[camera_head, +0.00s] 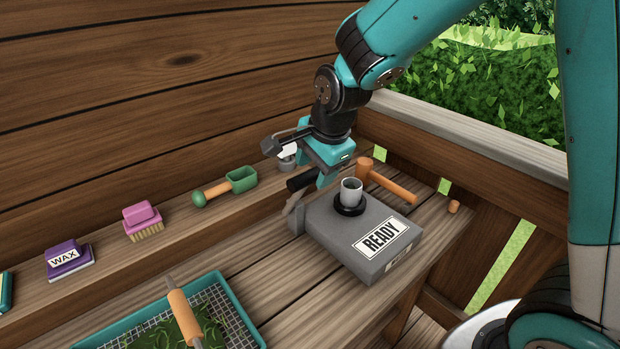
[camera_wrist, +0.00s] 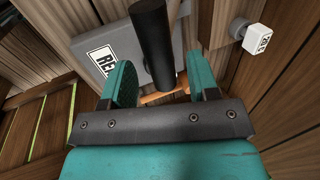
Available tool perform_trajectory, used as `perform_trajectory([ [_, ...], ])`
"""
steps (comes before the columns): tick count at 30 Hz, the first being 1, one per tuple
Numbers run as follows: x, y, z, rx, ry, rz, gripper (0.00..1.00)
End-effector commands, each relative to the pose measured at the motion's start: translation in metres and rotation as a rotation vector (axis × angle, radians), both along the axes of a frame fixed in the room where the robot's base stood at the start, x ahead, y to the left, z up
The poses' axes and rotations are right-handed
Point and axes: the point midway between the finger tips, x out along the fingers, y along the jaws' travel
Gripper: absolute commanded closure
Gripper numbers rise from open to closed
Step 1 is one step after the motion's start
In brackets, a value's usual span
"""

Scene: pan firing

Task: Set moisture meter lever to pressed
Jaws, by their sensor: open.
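The moisture meter (camera_head: 335,234) is a grey box with a white READY label, standing on the wooden bench. A grey cup in a black ring sits on its top. Its lever has a thick black handle (camera_head: 301,182) at the meter's back left, sticking up above the box; the lower arm is partly hidden. My gripper (camera_head: 322,178) is above the back left of the meter, close to the handle. In the wrist view my open gripper (camera_wrist: 160,80) has the black handle (camera_wrist: 152,42) between and beyond its two teal fingers. I cannot tell if they touch.
A wooden mallet (camera_head: 388,186) lies behind the meter. A small white-topped item (camera_wrist: 256,38) is near the wall. A green scoop (camera_head: 240,179), a pink brush (camera_head: 142,218) and a purple wax block (camera_head: 68,258) line the ledge. A teal mesh tray (camera_head: 240,325) is in front.

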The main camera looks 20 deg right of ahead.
Motion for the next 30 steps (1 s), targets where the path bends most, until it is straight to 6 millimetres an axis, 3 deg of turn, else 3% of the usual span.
perform_trajectory([
  [3,0.006,0.002,-0.020,-0.001,0.004,0.001,0.45],
  [9,0.012,0.004,-0.038,0.000,0.001,0.001,0.45],
  [19,0.014,0.005,-0.042,0.000,-0.002,0.001,0.45],
  [26,0.013,0.005,-0.041,0.000,-0.001,0.001,0.96],
  [27,0.013,0.005,-0.041,0.000,0.000,0.001,1.00],
  [30,0.013,0.005,-0.042,0.000,0.001,0.001,1.00],
])
